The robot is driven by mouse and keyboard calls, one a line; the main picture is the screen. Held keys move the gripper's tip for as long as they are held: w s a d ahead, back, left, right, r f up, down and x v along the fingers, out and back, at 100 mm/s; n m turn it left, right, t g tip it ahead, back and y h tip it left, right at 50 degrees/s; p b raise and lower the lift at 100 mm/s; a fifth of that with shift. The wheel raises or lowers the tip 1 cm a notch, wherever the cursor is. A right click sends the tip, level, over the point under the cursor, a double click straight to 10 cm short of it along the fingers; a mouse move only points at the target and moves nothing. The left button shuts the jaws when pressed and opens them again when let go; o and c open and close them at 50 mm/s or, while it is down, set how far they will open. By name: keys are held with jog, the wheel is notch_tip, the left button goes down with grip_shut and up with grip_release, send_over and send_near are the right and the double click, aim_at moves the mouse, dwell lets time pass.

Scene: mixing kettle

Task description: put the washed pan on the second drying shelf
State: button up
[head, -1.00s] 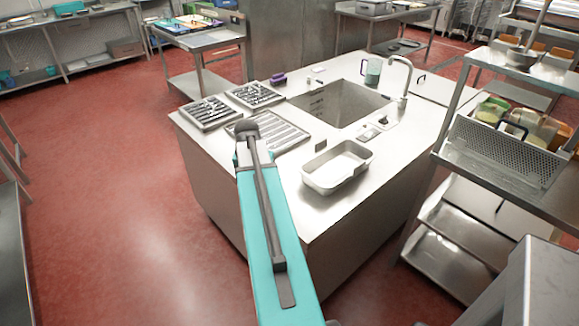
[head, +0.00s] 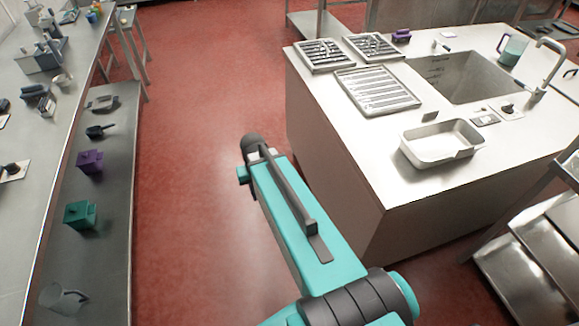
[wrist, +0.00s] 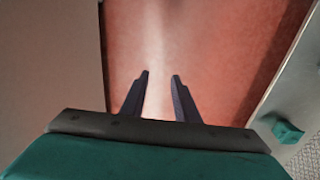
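A shallow rectangular metal pan (head: 440,155) sits upright on the sink counter (head: 350,125), in front of the sink (head: 465,78). It is empty as far as I can see. My gripper (wrist: 160,75) shows in the wrist view with its two dark fingers apart and nothing between them, over the red floor. In the head view my teal arm extends between the counter and the left bench, and the fingers are hidden. Metal shelves (head: 535,250) show in part at the lower right. I cannot tell which is the second drying shelf.
Slatted metal racks (head: 378,90) lie on the counter left of the sink, and a jug (head: 513,50) stands behind it. A long bench (head: 50,130) at left has a lower shelf with a purple box (head: 90,162) and a green box (head: 80,215). Red floor (head: 205,130) is clear between.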

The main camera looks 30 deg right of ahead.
jog(key=s+a+f+n+g, duration=0.2)
jog(key=s+a+f+n, duration=0.1)
jog(key=s+a+f, duration=0.6)
jog(key=s+a+f+g, duration=0.1)
jog(key=s+f+g, duration=0.1)
jog(key=s+f, duration=0.4)
jog(key=s+f+g, duration=0.2)
jog(key=s+f, duration=0.4)
jog(key=s, duration=0.7)
jog(key=shift+a, duration=0.4)
jog(key=shift+s, duration=0.15)
